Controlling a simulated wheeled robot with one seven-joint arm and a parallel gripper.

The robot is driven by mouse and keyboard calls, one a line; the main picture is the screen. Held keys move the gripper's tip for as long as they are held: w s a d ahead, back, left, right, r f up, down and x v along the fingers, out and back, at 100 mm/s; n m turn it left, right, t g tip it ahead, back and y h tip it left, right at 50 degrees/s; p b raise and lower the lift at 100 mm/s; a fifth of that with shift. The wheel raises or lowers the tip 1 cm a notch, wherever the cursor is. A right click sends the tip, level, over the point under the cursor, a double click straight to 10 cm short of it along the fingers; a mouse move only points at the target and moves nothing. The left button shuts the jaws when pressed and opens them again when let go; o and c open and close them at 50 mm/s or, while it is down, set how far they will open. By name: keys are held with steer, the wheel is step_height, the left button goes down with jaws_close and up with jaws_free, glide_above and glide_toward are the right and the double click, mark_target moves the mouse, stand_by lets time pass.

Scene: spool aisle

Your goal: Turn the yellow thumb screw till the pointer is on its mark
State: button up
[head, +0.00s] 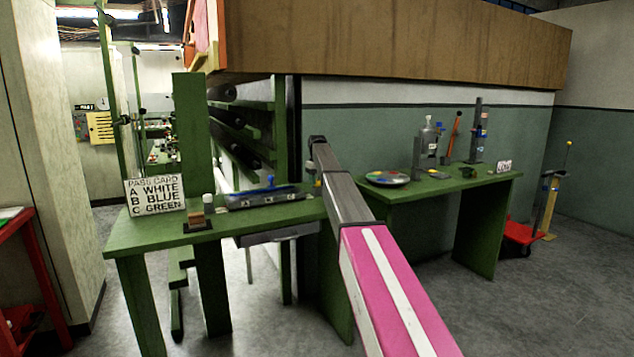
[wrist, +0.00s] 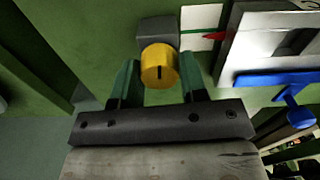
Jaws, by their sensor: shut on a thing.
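The yellow thumb screw (wrist: 159,64) shows in the wrist view, set against a dark grey block (wrist: 156,29). A short black line on its face stands upright in the picture. My gripper (wrist: 160,75) has one green finger on each side of the screw and is shut on it. Right of the block is a white plate (wrist: 196,41) with a thin green line across it. A red pointer (wrist: 216,36) lies at the plate's right side, its tip toward the left and slightly below the green line. In the head view my arm hides the screw and gripper.
The green bench (head: 150,237) bears a card sign (head: 155,194) and a dark tray-like fixture (head: 265,199). A blue handle (wrist: 290,93) is close right of my gripper. A second green table (head: 440,185) with several items stands at right. Grey floor between is clear.

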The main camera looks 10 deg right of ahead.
mark_target(317, 180)
steer(key=shift+n, duration=0.6)
steer(key=o, duration=0.9)
steer(key=shift+r, duration=0.15)
step_height(317, 180, up, 10)
steer(key=shift+r, duration=0.25)
